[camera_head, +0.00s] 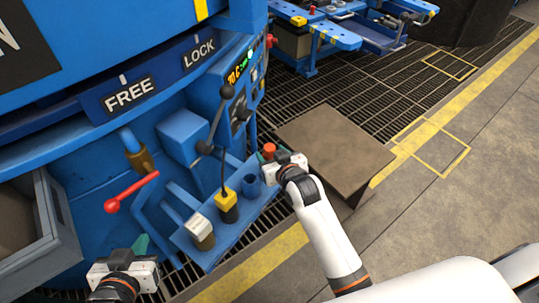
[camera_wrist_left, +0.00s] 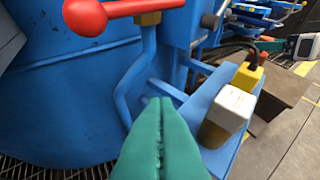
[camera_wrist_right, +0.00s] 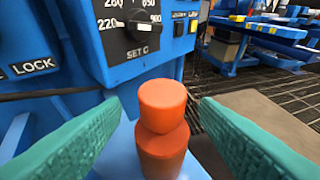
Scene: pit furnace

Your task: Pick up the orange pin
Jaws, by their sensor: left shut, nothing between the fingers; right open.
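The orange pin (camera_wrist_right: 163,130) stands upright on a blue shelf on the furnace's side, with a rounded head above a wider body. In the head view the pin (camera_head: 269,150) shows at the shelf's far end, just beyond my right gripper. My right gripper (camera_wrist_right: 160,125) is open, with its green fingers on either side of the pin and gaps visible to both. My left gripper (camera_head: 140,244) is shut and empty at the lower left. In the left wrist view its green fingertips (camera_wrist_left: 160,105) meet, below a red-knobbed lever.
A red lever (camera_head: 131,193) sticks out at left. A brown plate (camera_head: 335,150) lies right of the shelf. The dial panel (camera_wrist_right: 125,35) rises behind the pin.

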